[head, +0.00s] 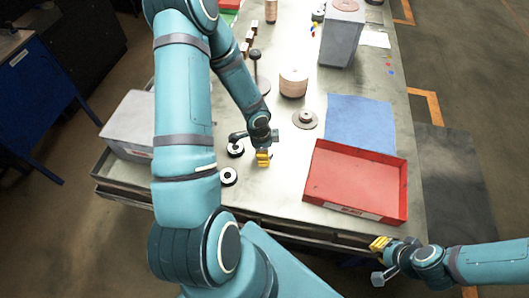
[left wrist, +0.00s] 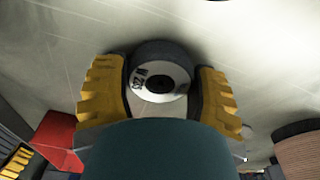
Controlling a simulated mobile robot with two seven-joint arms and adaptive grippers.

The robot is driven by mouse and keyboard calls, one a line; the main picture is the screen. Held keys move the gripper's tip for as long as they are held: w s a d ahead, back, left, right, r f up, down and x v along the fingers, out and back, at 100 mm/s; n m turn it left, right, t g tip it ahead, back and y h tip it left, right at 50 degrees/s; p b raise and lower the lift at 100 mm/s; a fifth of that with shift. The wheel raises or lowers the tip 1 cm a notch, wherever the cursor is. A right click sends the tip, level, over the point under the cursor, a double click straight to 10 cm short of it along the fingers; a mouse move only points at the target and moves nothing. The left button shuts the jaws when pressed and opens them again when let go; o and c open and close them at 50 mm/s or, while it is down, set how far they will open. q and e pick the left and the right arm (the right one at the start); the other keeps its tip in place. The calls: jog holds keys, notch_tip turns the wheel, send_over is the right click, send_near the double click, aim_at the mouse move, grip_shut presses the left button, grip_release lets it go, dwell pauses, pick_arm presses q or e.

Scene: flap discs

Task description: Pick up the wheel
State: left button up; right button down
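Two small black wheels with white faces lie flat on the table at its near left: one (head: 236,148) farther back and one (head: 228,176) nearer. My left gripper (head: 263,158) has yellow fingers and points down just right of them. In the left wrist view a dark-rimmed wheel with a printed white face (left wrist: 160,84) shows between the spread fingers of this gripper (left wrist: 163,95); I cannot tell which wheel it is or whether the fingers touch it. Its lower part is hidden. My right gripper (head: 380,244) is off the table's near right corner; its finger gap is unclear.
A red tray (head: 335,205) and a blue mat (head: 360,123) lie to the right. A grey disc (head: 305,119), a copper-coloured stack (head: 293,83) and a post on a round base (head: 256,65) stand behind the left gripper. A grey box (head: 128,120) is at left.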

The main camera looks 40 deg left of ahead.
pick_arm(q)
jog(key=shift+c, duration=0.9)
jog(key=shift+r, duration=0.1)
notch_tip(320, 180, up, 8)
jog(key=p, duration=0.2)
jog(key=shift+r+p, duration=0.15)
jog(key=shift+p, duration=0.15)
jog(key=shift+r, duration=0.8)
jog(key=o, duration=0.6)
jog(key=c, duration=0.5)
jog(key=shift+c, duration=0.2)
jog(key=shift+s+f, duration=0.1)
